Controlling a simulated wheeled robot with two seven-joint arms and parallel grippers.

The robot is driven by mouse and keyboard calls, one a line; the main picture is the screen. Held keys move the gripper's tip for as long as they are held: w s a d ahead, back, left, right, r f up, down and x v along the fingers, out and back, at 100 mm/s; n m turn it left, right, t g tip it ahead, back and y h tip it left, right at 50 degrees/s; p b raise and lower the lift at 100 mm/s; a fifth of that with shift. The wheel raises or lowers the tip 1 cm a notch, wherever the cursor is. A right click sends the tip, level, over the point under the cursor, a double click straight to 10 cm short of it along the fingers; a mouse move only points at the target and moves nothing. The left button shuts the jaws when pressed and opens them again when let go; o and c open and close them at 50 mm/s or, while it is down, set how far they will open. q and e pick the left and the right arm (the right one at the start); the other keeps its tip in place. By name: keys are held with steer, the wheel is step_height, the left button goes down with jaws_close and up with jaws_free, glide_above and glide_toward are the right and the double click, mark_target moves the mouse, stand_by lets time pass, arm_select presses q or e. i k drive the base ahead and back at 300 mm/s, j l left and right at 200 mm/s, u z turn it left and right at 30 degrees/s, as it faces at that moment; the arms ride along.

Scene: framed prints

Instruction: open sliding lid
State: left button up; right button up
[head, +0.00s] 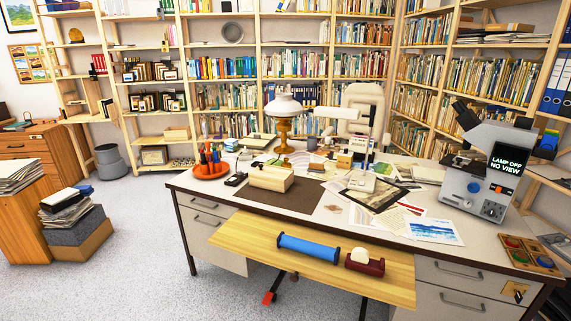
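A pale wooden box (270,178) sits on the desk (215,186), left of centre, at the back edge of a dark brown mat (290,197). A small dark mark shows on its top. It is the likeliest thing here with a sliding lid, but I cannot make out a separate lid edge or any opening. Nothing touches the box from above. Neither my left nor my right gripper shows in the head view.
A wooden board (225,236) at the desk's front carries a blue roller (308,248) and a red tape dispenser (364,262). An orange pen holder (210,170) and a black device (236,179) stand left of the box.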

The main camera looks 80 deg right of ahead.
mark_target(283, 174)
steer(key=i+l+z, duration=0.15)
steer(key=i+z, duration=0.2)
steer(key=z, duration=0.15)
steer(key=i+z, duration=0.8)
steer(key=z, duration=0.15)
steer(key=i+j+z, duration=0.3)
steer(key=z, duration=0.2)
steer(key=i+z, duration=0.2)
steer(key=z, duration=0.2)
steer(key=i+z, duration=0.2)
steer(key=z, duration=0.2)
steer(key=i+z, duration=0.2)
steer(key=z, duration=0.2)
steer(key=i+j+z, duration=0.2)
steer(key=z, duration=0.25)
steer(key=i+j+z, duration=0.15)
steer(key=z, duration=0.25)
